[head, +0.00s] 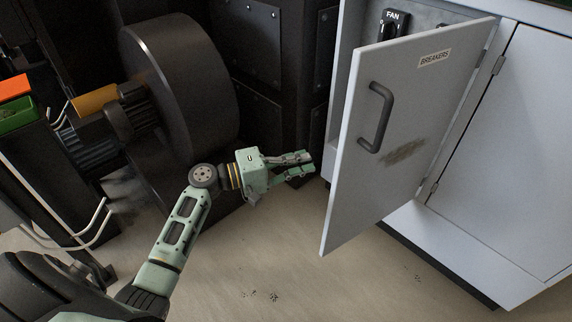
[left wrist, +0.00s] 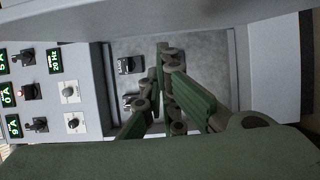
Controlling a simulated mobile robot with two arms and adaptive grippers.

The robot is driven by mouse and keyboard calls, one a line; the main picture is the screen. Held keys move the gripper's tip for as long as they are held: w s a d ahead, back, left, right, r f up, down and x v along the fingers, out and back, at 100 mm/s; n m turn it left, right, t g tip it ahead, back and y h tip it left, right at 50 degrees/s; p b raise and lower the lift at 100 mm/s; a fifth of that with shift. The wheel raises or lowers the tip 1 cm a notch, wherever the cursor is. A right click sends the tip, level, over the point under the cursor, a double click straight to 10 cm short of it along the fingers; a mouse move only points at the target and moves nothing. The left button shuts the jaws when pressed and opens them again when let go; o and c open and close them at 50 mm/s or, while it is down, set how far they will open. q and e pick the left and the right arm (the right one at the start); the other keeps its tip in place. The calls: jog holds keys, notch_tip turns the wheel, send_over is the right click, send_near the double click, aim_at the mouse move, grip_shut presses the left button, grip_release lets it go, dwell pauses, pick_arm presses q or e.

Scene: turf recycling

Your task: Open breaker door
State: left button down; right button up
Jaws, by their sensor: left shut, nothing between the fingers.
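The breaker door (head: 400,130) is a light grey panel with a "BREAKERS" label and a dark handle (head: 377,118). In the head view it stands swung open on its right-side hinges. Behind it the cabinet interior (head: 428,18) shows, with a FAN switch (head: 394,24). My left gripper (head: 308,165) is shut and empty, just left of the door's free edge and apart from the handle. In the left wrist view the gripper (left wrist: 160,75) points at the open compartment (left wrist: 205,60), where dark switches (left wrist: 130,65) show. My right gripper is not in view.
Left of the cabinet is a dark machine with a large black drum (head: 180,85). A control panel with switches and green readouts (left wrist: 55,60) shows in the left wrist view. The pale floor (head: 270,250) below the gripper is clear. A closed grey panel (head: 515,150) lies right of the door.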

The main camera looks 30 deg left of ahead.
pick_arm(q)
jog(key=shift+w+d+p, duration=0.15)
jog(key=shift+d+p, duration=0.25)
jog(key=shift+d, duration=2.5)
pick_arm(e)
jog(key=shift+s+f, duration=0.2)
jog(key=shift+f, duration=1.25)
pick_arm(q)
jog(key=shift+d, duration=0.1)
